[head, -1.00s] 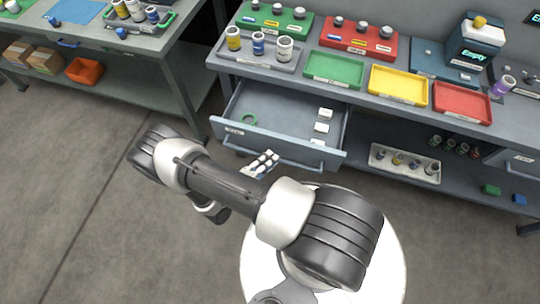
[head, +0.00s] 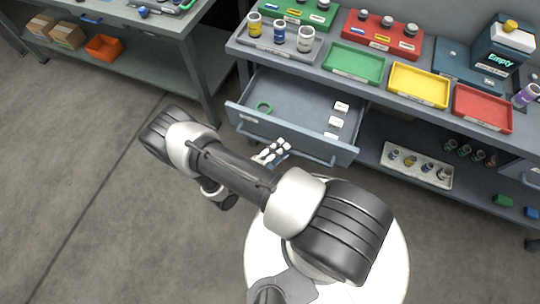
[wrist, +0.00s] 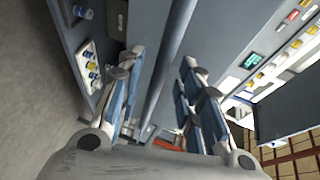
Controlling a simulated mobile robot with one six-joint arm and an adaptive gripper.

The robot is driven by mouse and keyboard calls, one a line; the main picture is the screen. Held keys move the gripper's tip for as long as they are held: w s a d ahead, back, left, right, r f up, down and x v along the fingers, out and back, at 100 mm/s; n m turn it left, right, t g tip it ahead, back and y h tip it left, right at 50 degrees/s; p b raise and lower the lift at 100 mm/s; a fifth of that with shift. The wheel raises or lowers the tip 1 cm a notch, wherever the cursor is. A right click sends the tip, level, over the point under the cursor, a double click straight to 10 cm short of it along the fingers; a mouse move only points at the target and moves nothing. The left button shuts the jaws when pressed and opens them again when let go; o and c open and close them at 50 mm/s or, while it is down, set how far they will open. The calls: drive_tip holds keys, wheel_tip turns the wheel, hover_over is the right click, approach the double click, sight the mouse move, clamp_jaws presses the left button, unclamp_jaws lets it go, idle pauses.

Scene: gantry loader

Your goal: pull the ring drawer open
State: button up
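The drawer (head: 300,142) under the bench stands pulled out. A long bar handle (head: 315,157) runs along the drawer front. My gripper (head: 272,152) is at this handle, left of its middle. In the wrist view my gripper (wrist: 160,95) has its fingers spread, one on each side of the bar handle (wrist: 168,65), with gaps visible. Contact with the bar cannot be made out.
On the bench above are green (head: 354,64), yellow (head: 419,85) and red (head: 483,107) trays, and a dark dispenser marked Empty (head: 498,62). A white rack with bottles (head: 416,168) sits on the lower shelf to the right. The floor (head: 80,190) at the left is clear.

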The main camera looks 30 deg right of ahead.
drive_tip(key=v, duration=1.1)
drive_tip(key=shift+a, duration=0.3)
drive_tip(key=shift+r, duration=0.15)
wheel_tip(320, 180, up, 24)
drive_tip(key=w+m+g+y, duration=0.2)
drive_tip(key=m+g+y, duration=0.45)
drive_tip(key=m, duration=1.35)
drive_tip(key=s+d+r+m+t+y, duration=0.1)
drive_tip(key=s+r+m+t+y, duration=0.2)
drive_tip(key=r+m, duration=0.6)
drive_tip(key=s+d+r+m+t+y, duration=0.1)
drive_tip(key=s+r+m+t+y, duration=0.2)
drive_tip(key=s+r+m+y, duration=0.2)
wheel_tip(320, 180, up, 5)
drive_tip(key=s+m, duration=0.2)
drive_tip(key=m, duration=0.4)
drive_tip(key=shift+s+d+y, duration=0.15)
drive_tip(key=shift+d+y, duration=0.2)
drive_tip(key=shift+f, duration=0.1)
drive_tip(key=shift+d, duration=0.1)
